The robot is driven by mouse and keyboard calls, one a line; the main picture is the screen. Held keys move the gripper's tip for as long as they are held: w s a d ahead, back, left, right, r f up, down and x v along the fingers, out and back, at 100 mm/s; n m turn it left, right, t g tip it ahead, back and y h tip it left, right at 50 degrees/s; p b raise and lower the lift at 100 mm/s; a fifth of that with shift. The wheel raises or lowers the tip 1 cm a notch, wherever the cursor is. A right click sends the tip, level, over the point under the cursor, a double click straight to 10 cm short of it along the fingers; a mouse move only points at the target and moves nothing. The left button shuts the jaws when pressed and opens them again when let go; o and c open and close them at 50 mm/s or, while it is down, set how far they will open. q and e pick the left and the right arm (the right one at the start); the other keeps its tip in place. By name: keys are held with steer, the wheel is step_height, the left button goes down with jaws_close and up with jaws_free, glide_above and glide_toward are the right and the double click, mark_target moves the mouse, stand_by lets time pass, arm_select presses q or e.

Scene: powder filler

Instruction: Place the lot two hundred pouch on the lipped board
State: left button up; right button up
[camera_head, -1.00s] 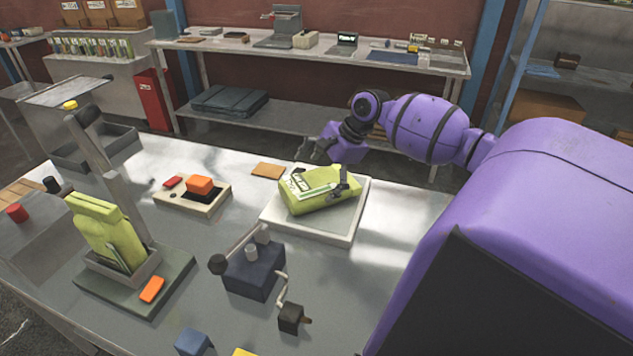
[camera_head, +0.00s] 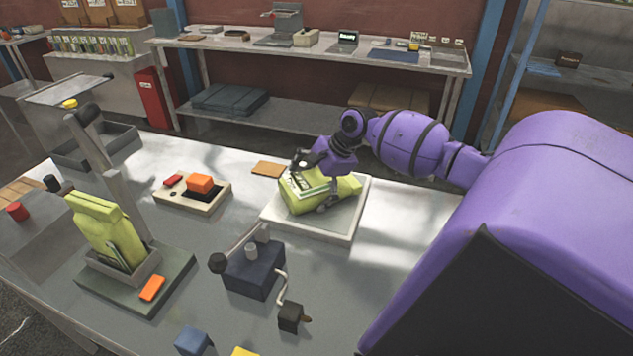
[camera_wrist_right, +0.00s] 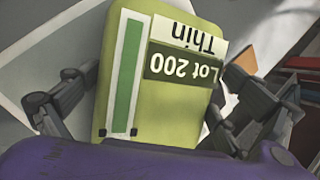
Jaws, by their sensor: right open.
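The lime green pouch (camera_head: 338,190) lies on the white lipped board (camera_head: 352,226) on the bench. In the right wrist view the pouch (camera_wrist_right: 118,80) shows a label reading "Thin" and "Lot 200", upside down. My right gripper (camera_head: 312,182) is over the pouch from the far side, with its fingers spread. In the right wrist view my right gripper (camera_wrist_right: 147,86) is open, one finger on each side of the pouch; whether they touch it I cannot tell. My left gripper is not in view.
A second green pouch (camera_head: 106,232) stands in a grey holder (camera_head: 130,278) at left. A block with a lever (camera_head: 254,268) is in front of the board. A control box with an orange button (camera_head: 200,184) and a tan card (camera_head: 268,168) lie near it. The bench right of the board is clear.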

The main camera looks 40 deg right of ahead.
steer(key=shift+f, duration=0.1)
steer(key=shift+c, duration=0.4)
steer(key=c, duration=1.1)
